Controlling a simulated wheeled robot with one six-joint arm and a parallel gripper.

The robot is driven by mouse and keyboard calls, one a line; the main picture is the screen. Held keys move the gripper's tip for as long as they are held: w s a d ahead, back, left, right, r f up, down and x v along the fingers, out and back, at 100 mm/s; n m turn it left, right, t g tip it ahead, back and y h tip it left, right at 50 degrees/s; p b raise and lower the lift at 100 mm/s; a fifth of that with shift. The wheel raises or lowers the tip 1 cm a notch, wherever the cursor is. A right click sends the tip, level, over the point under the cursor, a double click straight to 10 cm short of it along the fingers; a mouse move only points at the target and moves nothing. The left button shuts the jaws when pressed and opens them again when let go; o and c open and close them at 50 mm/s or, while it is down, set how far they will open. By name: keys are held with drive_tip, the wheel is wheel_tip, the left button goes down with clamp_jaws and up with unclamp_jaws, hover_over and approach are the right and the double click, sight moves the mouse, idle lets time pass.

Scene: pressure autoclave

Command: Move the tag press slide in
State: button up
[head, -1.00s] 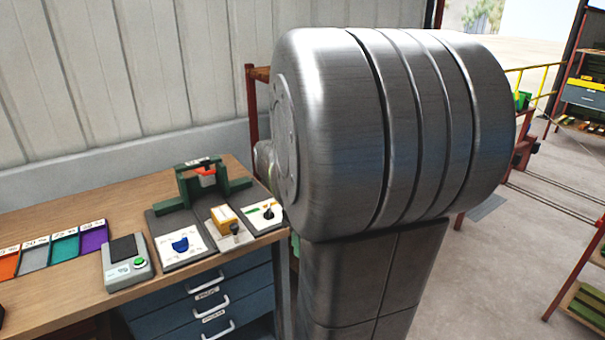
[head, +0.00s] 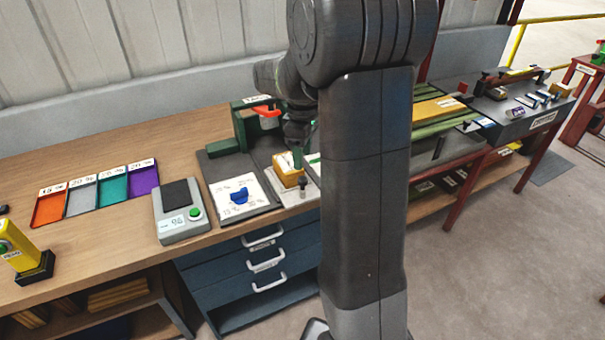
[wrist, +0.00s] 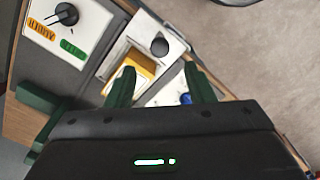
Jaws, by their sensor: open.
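The tag press has a green frame (head: 243,128) with a red-orange part (head: 267,112), at the back of the wooden bench in the head view. Its slide carries a yellow block (head: 287,172) and a dark knob (head: 303,186) at the front. The slide reaches out from the frame toward the bench's front edge. In the wrist view the yellow block (wrist: 137,73) and round knob (wrist: 159,46) show beyond my gripper (wrist: 160,82). Its two green fingers are apart, and I see nothing held between them. In the head view my arm hides part of the press and most of the gripper.
A panel with a blue knob (head: 239,197) lies left of the slide. Another panel with a black knob (wrist: 67,14) lies on the slide's other side.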

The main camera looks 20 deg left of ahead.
sight(303, 179)
wheel_tip(303, 179, down, 8)
drive_tip(key=shift+r, duration=0.2)
clamp_jaws()
